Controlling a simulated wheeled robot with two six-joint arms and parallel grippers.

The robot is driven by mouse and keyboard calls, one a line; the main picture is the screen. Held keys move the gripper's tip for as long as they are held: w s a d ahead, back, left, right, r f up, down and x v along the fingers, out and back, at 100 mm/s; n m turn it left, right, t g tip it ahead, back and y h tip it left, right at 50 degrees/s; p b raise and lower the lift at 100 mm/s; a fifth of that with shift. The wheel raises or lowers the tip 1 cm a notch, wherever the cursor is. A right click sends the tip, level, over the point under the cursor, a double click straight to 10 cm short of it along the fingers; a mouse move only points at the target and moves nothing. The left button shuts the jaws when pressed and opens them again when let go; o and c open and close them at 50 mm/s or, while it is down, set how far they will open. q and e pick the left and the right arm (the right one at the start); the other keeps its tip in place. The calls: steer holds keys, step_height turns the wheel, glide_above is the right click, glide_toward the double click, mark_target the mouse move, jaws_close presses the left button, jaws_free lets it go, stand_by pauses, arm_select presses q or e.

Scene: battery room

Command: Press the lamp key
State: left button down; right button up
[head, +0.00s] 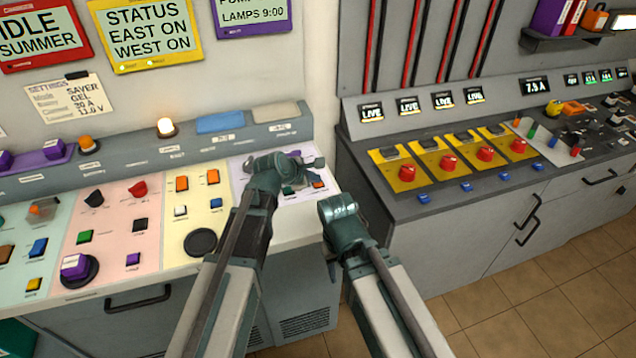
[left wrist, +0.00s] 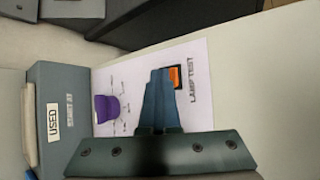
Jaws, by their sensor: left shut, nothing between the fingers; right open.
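The lamp key is a small orange key by the printed label LAMP TEST, seen in the left wrist view (left wrist: 175,78). In the head view an orange key (head: 320,184) shows at the right end of the lilac panel (head: 284,199). My left gripper (head: 298,182) is over this panel, shut and empty. In the left wrist view its fingertips (left wrist: 160,72) overlap the key's left edge; I cannot tell whether they touch it. My right gripper (head: 338,210) is open, in front of the gap between the consoles; its fingers are mostly hidden.
A purple knob (left wrist: 107,108) stands on the same panel, left of the fingers in the left wrist view. The cream panel (head: 197,220) with several keys and a black round knob (head: 200,242) lies left of my left arm. The right console (head: 470,195) has several red rotary switches.

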mark_target(315, 185)
arm_select(q)
steer(key=shift+r, duration=0.15)
steer(key=shift+r+p, duration=0.75)
steer(key=shift+p, duration=0.15)
step_height(315, 185, up, 5)
steer(key=p, duration=0.5)
stand_by(0.6)
